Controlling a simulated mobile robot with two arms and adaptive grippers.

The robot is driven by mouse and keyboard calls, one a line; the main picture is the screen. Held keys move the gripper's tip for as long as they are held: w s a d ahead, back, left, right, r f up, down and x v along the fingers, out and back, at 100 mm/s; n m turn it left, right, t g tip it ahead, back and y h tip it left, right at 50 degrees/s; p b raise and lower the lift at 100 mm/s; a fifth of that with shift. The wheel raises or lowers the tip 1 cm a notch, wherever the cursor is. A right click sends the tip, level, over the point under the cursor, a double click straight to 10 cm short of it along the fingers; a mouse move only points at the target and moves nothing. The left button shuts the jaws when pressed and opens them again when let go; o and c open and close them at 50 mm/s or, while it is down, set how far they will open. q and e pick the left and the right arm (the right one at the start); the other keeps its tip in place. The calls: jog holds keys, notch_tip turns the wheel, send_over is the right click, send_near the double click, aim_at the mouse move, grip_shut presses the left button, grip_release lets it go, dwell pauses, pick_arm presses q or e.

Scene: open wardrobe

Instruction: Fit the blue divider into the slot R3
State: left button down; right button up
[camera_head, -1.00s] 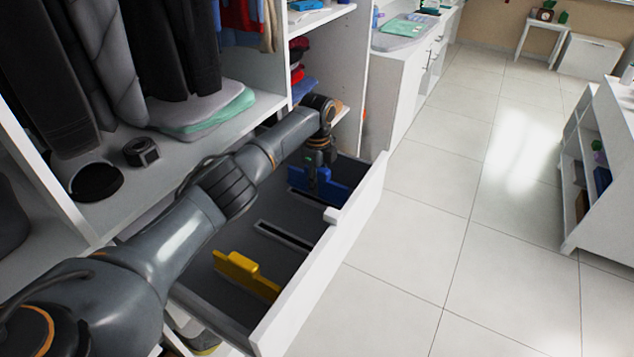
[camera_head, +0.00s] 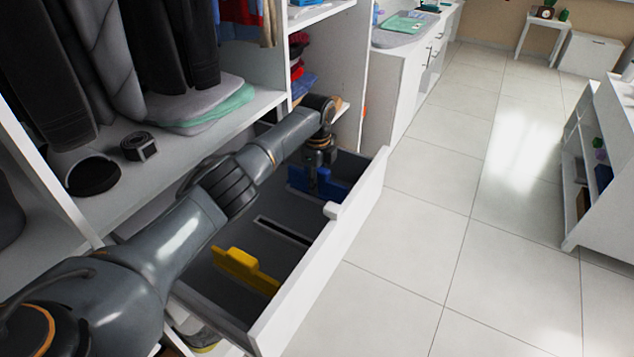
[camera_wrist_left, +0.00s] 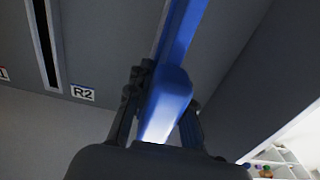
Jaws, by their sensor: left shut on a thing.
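The blue divider (camera_head: 330,186) is at the far end of the open drawer (camera_head: 300,277) in the head view. My left gripper (camera_head: 321,177) is shut on it from above. In the left wrist view the blue divider (camera_wrist_left: 172,90) runs up between the two fingers of my left gripper (camera_wrist_left: 162,110). An empty dark slot (camera_wrist_left: 43,40) with the label R2 (camera_wrist_left: 83,93) lies to the left of it. Slot R3 and its label are hidden, so I cannot tell whether the divider is in it. The right gripper does not show.
A yellow divider (camera_head: 245,268) stands in the near part of the drawer. The empty slot (camera_head: 284,231) lies between the two dividers. The white drawer front (camera_head: 330,250) borders the right side. Hanging clothes and a shelf with folded textiles (camera_head: 205,108) are to the left.

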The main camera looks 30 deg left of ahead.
pick_arm(q)
jog(key=shift+f+b, duration=0.4)
jog(key=shift+f, duration=0.15)
jog(key=c, duration=1.1)
grip_release()
notch_tip(320, 180, up, 12)
jog(key=shift+f, duration=0.1)
